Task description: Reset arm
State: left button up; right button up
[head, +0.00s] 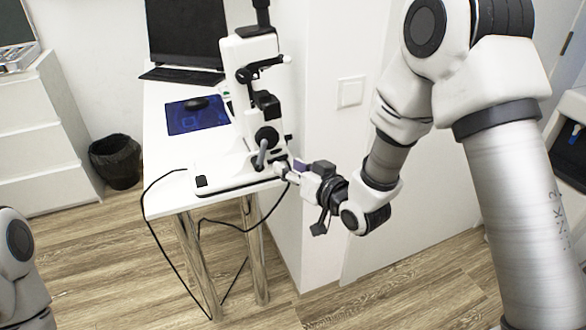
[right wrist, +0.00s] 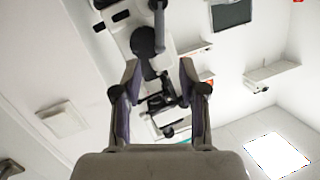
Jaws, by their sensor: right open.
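A white eye-test device (head: 250,60) with black knobs and a joystick stands on a white table (head: 160,150). My right gripper (head: 287,170) is at the right front edge of the device's base, low beside the joystick. In the right wrist view, its two purple-padded fingers (right wrist: 160,82) are spread with nothing held between them, and the device (right wrist: 120,25) shows beyond them. I cannot tell whether a finger touches the base. Part of my left arm (head: 18,265) shows at the lower left edge; its gripper is out of view.
A monitor (head: 187,30), a keyboard (head: 180,75) and a black mouse (head: 196,103) on a blue mat (head: 190,122) are behind the device. A black bin (head: 116,160) stands by white drawers (head: 40,140). Black cables (head: 146,195) hang off the table. A white wall (head: 330,130) is close at the right.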

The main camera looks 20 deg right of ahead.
jog(key=shift+s, duration=0.35)
jog(key=s+d+f+m+g+h+p, duration=0.15)
jog(key=s+f+g+p, duration=0.7)
jog(key=s+f, duration=0.9)
jog(key=s+d+f+g+h, duration=0.1)
jog(key=s+f+g, duration=0.2)
jog(key=s, duration=0.5)
jog(key=s+d+f+g+h+p, duration=0.1)
jog(key=s+d+f+g+h, duration=0.1)
jog(key=s, duration=0.6)
jog(key=shift+f+n+g+p, duration=0.3)
jog(key=shift+f+n+g, duration=0.05)
jog(key=shift+f+g, duration=0.5)
